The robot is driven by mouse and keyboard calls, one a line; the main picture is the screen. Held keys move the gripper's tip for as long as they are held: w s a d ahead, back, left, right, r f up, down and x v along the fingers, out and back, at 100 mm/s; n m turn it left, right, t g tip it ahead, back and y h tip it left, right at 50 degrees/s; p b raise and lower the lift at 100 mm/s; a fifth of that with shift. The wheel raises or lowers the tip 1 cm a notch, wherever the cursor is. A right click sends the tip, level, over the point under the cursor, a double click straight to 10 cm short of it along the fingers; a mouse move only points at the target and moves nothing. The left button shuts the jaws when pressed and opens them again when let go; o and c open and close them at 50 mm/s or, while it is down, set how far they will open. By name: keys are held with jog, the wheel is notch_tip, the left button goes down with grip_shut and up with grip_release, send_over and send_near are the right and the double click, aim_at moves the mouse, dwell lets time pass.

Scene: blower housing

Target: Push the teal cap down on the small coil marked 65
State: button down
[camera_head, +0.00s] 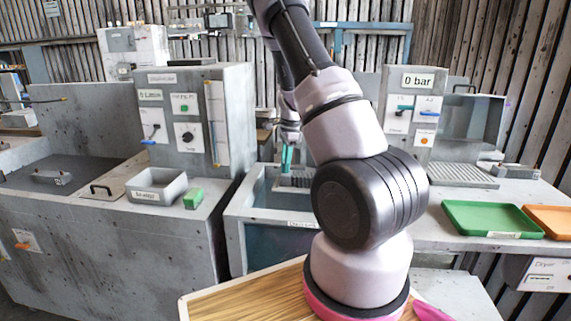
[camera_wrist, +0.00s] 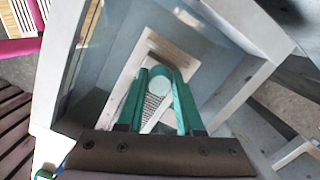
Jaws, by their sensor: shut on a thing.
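My gripper (camera_wrist: 160,84) has two long teal fingers and points down over an open grey basin. It is shut on a small rounded pale teal piece (camera_wrist: 160,92) between the fingertips. I cannot tell whether this piece is the cap or includes a coil. In the head view, my gripper (camera_head: 287,160) shows small over the basin, partly beside my arm. No marking 65 is readable in either view, and no separate coil can be made out.
The basin (camera_head: 236,218) has a grey rim and holds a light frame with a grate (camera_wrist: 183,58). A grey control cabinet (camera_head: 235,90) stands to its left. A cabinet reading 0 bar (camera_head: 416,105), a green tray (camera_head: 490,218) and an orange tray (camera_head: 552,221) are at the right.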

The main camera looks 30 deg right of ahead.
jog(key=shift+c, duration=2.3)
grip_release()
jog(key=shift+r, duration=0.1)
notch_tip(320, 180, up, 10)
jog(key=d, duration=0.1)
jog(key=shift+d+r, duration=0.15)
jog(key=shift+r, duration=0.1)
jog(key=shift+s, duration=0.1)
